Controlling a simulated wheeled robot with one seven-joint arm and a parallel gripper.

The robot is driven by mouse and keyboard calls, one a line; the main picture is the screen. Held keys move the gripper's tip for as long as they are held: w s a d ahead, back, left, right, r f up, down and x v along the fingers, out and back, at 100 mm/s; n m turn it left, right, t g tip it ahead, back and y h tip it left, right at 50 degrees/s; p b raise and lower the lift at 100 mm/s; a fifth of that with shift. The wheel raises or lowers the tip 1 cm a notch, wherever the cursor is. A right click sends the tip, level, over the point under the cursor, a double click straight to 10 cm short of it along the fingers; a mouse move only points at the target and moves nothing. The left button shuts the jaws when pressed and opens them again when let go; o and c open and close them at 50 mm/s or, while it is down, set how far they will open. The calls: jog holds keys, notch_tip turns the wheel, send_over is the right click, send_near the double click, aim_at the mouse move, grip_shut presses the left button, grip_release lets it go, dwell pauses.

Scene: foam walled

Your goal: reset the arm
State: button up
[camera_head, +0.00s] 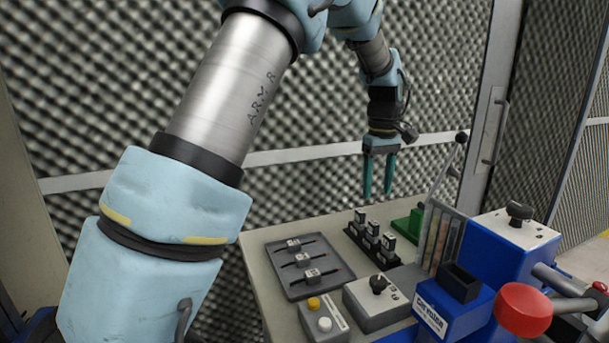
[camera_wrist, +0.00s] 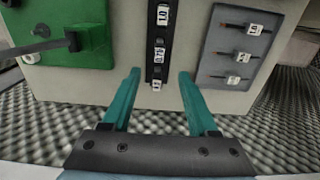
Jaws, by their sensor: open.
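My gripper (camera_head: 378,178) has two teal fingers and points down above the back of the bench in the head view. It is open and empty, with the fingers apart. In the wrist view the fingertips (camera_wrist: 159,74) stand either side of the lower end of a black strip (camera_wrist: 156,40) with white labelled blocks. I see no contact with anything. My arm is raised and bent, and its large light blue and silver links cover much of the left of the head view.
The bench (camera_head: 262,255) carries a grey slider panel (camera_head: 325,283), a button box (camera_head: 325,325), a knob box (camera_head: 375,305) and a green block (camera_head: 408,224). Blue devices, one with a red knob (camera_head: 523,309), crowd the right. Foam walls (camera_head: 90,50) stand behind.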

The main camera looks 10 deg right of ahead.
jog(key=a+f+m, duration=0.1)
jog(key=a+f, duration=0.1)
jog(key=a, duration=1.6)
jog(key=s+a+f+m, duration=0.1)
jog(key=s+a+f, duration=0.1)
jog(key=s+a, duration=0.3)
jog(key=s+a+f+m+t, duration=0.1)
jog(key=s+a, duration=0.5)
jog(key=a, duration=0.7)
jog(key=shift+a+f+t, duration=0.3)
jog(key=shift+f, duration=0.15)
